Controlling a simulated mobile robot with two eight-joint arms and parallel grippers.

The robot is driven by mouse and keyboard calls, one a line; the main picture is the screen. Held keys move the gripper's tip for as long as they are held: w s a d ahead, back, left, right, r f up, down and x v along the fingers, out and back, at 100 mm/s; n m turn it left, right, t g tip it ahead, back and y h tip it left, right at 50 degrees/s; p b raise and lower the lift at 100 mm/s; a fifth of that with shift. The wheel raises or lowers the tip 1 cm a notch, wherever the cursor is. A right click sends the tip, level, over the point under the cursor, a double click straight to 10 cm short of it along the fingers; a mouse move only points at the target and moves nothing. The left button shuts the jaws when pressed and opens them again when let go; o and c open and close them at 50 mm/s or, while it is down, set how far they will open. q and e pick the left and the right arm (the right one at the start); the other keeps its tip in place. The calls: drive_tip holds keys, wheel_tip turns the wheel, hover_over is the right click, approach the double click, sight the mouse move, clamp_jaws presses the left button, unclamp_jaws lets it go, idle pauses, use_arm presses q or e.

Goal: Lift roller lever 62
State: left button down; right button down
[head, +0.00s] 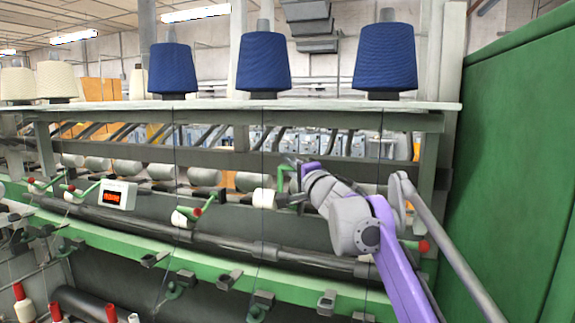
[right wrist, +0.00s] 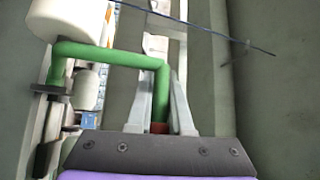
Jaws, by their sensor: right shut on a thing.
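The roller lever, a bent green rod (right wrist: 110,54) with a red end (right wrist: 159,127), fills the middle of the right wrist view. Its red end sits between the two pale fingers of my right gripper (right wrist: 163,92), close to the palm. The gripper is shut on the lever. In the head view my right gripper (head: 294,162) is at the machine's row of rollers, and a short piece of the green lever (head: 280,178) shows beside it. A white roller (head: 263,198) is next to the lever; it also shows in the right wrist view (right wrist: 70,18). My left gripper is out of view.
Other green levers with red knobs (head: 196,212) line the frame to the left. A green rail (head: 130,239) runs below. Blue yarn cones (head: 263,62) stand on the top shelf. A green cabinet wall (head: 515,170) closes off the right side. A thin thread (right wrist: 235,40) crosses the wrist view.

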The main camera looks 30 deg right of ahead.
drive_tip(key=shift+d+f, duration=0.15)
drive_tip(key=c, duration=1.2)
unclamp_jaws()
drive_tip(key=o, duration=0.4)
drive_tip(key=shift+w+d+f, duration=0.15)
drive_tip(key=shift+w+d, duration=0.15)
drive_tip(key=shift+c, duration=0.2)
drive_tip(key=s+a+f+b, duration=0.1)
drive_tip(key=s+b, duration=0.1)
drive_tip(key=s, duration=0.9)
drive_tip(key=shift+f, duration=0.15)
drive_tip(key=shift+a, duration=0.1)
